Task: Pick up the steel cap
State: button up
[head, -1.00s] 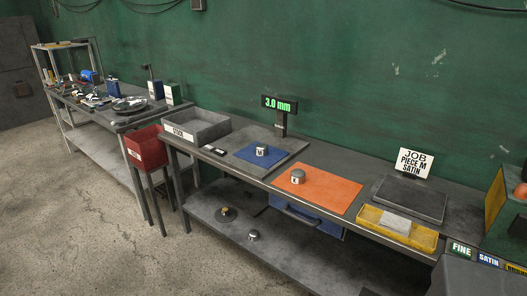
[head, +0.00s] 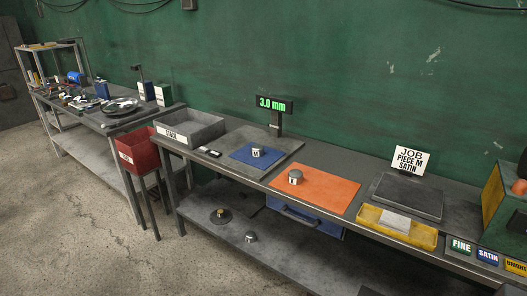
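A small grey metal cap-like piece with a white label (head: 295,178) stands on the orange mat (head: 330,188) on the long bench. A similar small piece marked M (head: 256,152) sits on the blue mat (head: 243,159) farther left. A third small metal piece (head: 250,237) lies on the lower shelf, beside a dark round disc with a brass-coloured middle (head: 220,215). I cannot tell for certain which piece is the steel cap. My gripper is not in view.
A grey stock bin (head: 188,128), a yellow tray (head: 372,217) and a flat grey plate (head: 407,196) stand on the bench. A red bin (head: 139,149) stands at its left end. A display (head: 275,105) reads 3.0 mm. Open floor lies at front left.

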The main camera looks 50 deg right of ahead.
aim_at(257, 150)
jog(key=i, duration=1)
jog(key=z, duration=0.05)
